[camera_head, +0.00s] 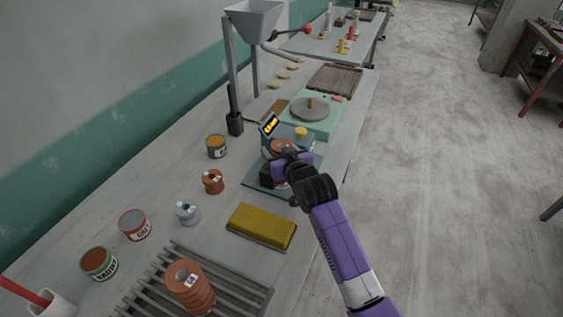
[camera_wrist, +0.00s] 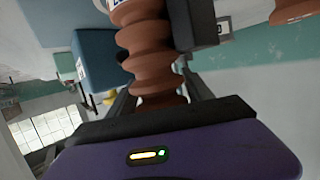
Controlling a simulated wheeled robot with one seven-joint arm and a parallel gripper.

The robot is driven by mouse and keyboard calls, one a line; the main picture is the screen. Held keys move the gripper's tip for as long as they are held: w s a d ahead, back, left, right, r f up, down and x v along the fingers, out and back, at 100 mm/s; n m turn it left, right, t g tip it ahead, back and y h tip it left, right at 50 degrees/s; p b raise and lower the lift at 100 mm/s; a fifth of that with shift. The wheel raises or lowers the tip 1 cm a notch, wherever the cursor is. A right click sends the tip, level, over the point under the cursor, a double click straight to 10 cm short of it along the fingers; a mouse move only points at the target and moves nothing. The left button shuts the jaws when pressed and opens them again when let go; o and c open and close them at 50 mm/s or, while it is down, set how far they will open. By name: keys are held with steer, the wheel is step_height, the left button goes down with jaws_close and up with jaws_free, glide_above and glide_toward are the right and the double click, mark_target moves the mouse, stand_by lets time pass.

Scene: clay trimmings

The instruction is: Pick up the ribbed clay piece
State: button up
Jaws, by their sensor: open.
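A ribbed brown clay piece (camera_wrist: 150,65) fills the upper middle of the wrist view, between the dark fingers of my gripper (camera_wrist: 162,95). My gripper is open around it, and contact is hard to judge. In the head view a reddish-brown top of this piece (camera_head: 283,145) shows behind my gripper (camera_head: 277,168), at the blue device with a lit display; most of it is hidden. Another ribbed clay piece (camera_head: 189,287), taller and with a white label, stands on the slatted rack (camera_head: 240,289) at the front.
The blue device (camera_head: 269,126) stands close beside my gripper. A yellow block (camera_head: 262,226) lies in front of it. A small brown spool (camera_head: 212,181), a grey spool (camera_head: 188,211) and several cans stand to the left. A green base with a round plate (camera_head: 310,108) is behind.

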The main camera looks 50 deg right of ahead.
jaws_close()
steer(key=shift+r, duration=0.1)
steer(key=shift+s+r, duration=0.1)
